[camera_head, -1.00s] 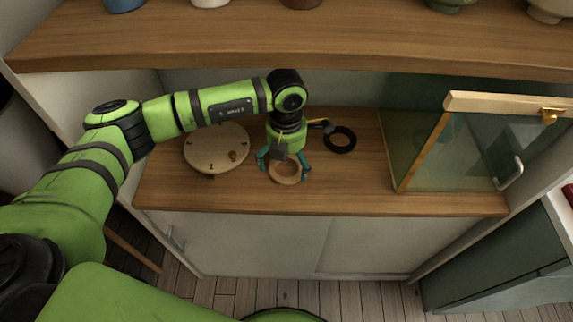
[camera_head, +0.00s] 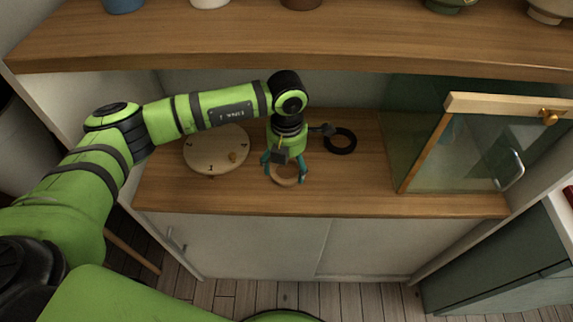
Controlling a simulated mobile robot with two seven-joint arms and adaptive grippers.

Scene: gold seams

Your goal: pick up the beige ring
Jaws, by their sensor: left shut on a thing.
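The beige ring (camera_head: 285,182) lies low between the fingers of my left gripper (camera_head: 285,174), over the wooden shelf top. My left gripper points down and its teal fingers are shut on the ring. The gripper body hides the ring's far part. I cannot tell whether the ring still touches the shelf. My right gripper does not show.
A black ring (camera_head: 340,141) lies just right of the gripper. A round pale disc with marks and a small brass knob (camera_head: 216,150) is to its left. A glass-paned wooden frame (camera_head: 465,152) stands at the right. An upper wooden shelf (camera_head: 300,45) with pots overhangs behind.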

